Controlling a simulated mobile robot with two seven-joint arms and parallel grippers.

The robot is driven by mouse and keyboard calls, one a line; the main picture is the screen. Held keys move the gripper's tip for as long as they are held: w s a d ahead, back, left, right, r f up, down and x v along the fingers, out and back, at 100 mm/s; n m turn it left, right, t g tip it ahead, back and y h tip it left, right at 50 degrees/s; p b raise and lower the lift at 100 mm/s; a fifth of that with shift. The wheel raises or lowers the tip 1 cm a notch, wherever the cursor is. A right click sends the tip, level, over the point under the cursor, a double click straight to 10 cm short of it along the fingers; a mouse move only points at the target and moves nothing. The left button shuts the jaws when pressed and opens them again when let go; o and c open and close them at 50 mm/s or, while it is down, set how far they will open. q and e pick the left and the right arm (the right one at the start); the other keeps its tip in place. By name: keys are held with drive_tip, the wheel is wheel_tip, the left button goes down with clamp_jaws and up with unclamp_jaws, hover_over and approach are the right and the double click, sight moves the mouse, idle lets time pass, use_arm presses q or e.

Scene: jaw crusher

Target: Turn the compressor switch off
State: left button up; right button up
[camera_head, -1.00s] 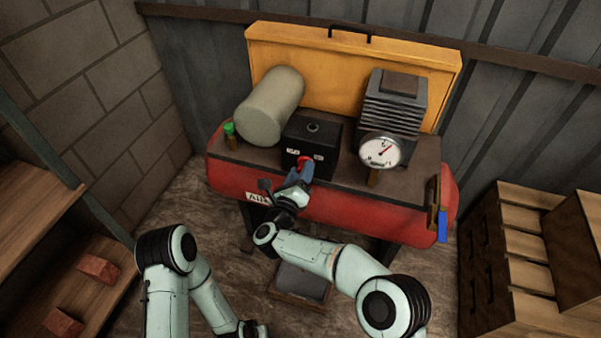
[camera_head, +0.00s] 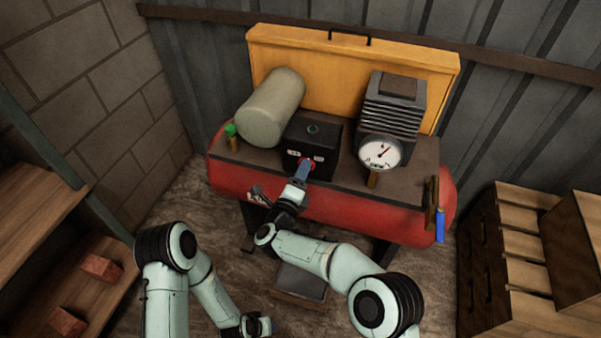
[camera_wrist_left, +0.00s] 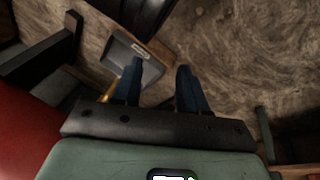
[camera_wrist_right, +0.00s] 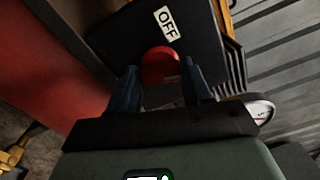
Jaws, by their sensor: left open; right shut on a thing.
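The compressor has a red tank (camera_head: 350,214) with a black switch box (camera_head: 312,140) on its top plate. A red switch knob (camera_wrist_right: 160,62) sits on the box front, below an OFF label (camera_wrist_right: 166,23) in the right wrist view. My right gripper (camera_head: 304,170) is shut on the knob, with one blue finger on each side, and partly hides it in the head view. I cannot tell which way the knob points. My left gripper (camera_wrist_left: 160,67) is open and empty, low above the floor; it also shows at the bottom of the head view (camera_head: 264,325).
A round gauge (camera_head: 380,153) and a finned block (camera_head: 392,105) stand right of the switch box; a pale cylinder (camera_head: 271,107) stands left. Wooden shelves (camera_head: 50,225) are at the left and a drawer cabinet (camera_head: 485,255) at the right. A grey-topped box (camera_head: 301,282) lies on the floor.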

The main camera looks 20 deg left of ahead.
use_arm(q)
drive_tip(key=s+d+r+g+h+p, duration=0.1)
drive_tip(key=s+d+r+p, duration=0.2)
drive_tip(key=s+r, duration=0.1)
drive_tip(key=shift+s+p, duration=0.3)
drive_tip(key=shift+s, duration=0.3)
use_arm(e)
drive_tip(key=n, duration=1.2)
drive_tip(key=shift+f+n, duration=0.15)
drive_tip(key=shift+n, duration=0.15)
use_arm(q)
drive_tip(key=shift+r+g, duration=0.15)
drive_tip(key=shift+g, duration=0.15)
use_arm(e)
drive_tip(key=o, duration=1.1)
drive_tip(key=shift+c, duration=0.2)
